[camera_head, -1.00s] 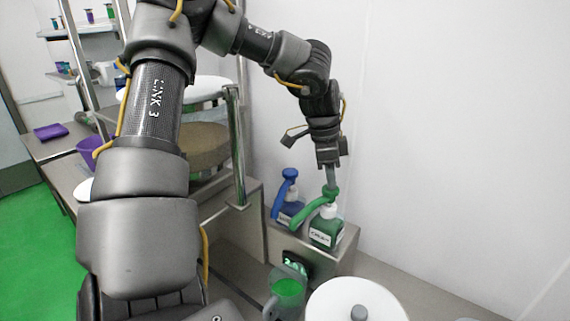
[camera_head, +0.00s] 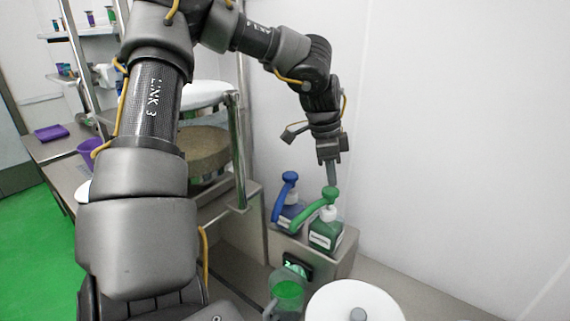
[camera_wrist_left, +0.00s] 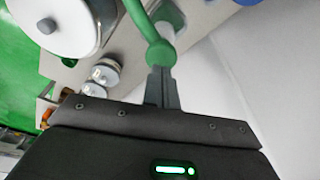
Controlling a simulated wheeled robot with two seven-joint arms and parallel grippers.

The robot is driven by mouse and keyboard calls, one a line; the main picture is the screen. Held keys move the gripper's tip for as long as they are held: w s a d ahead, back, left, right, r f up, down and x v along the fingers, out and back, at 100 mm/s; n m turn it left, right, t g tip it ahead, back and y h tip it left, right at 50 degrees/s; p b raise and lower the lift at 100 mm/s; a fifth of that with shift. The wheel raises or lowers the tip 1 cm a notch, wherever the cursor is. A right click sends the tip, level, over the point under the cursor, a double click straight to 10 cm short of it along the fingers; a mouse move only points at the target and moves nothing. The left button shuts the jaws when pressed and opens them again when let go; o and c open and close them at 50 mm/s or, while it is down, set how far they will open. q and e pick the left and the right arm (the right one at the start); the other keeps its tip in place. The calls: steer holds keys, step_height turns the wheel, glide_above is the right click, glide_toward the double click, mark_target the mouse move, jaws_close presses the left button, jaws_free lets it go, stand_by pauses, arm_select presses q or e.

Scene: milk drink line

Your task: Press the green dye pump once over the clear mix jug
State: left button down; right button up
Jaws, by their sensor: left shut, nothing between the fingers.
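The green dye pump (camera_head: 326,234) is a squat dark green bottle with a white label and a bright green head and spout. It stands upright on a steel ledge. My left gripper (camera_head: 332,184) is shut and empty, pointing down at the top of the pump head. In the left wrist view its fingertips (camera_wrist_left: 161,72) meet the green head (camera_wrist_left: 161,53) in the picture; I cannot tell whether they touch. The clear mix jug (camera_head: 287,293) stands below the spout, with green in it; its lower part is cut off by the picture edge. My right gripper is not in view.
A blue pump bottle (camera_head: 290,214) stands just left of the green one. A white round lid (camera_head: 340,300) with a grey knob is right of the jug. A steel post (camera_head: 238,150) rises left of the pumps. A white wall closes the right side.

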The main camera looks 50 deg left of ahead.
arm_select(q)
step_height(320, 180, up, 6)
steer(key=p, duration=0.2)
steer(key=shift+p, duration=0.35)
steer(key=shift+f, duration=0.1)
stand_by(0.3)
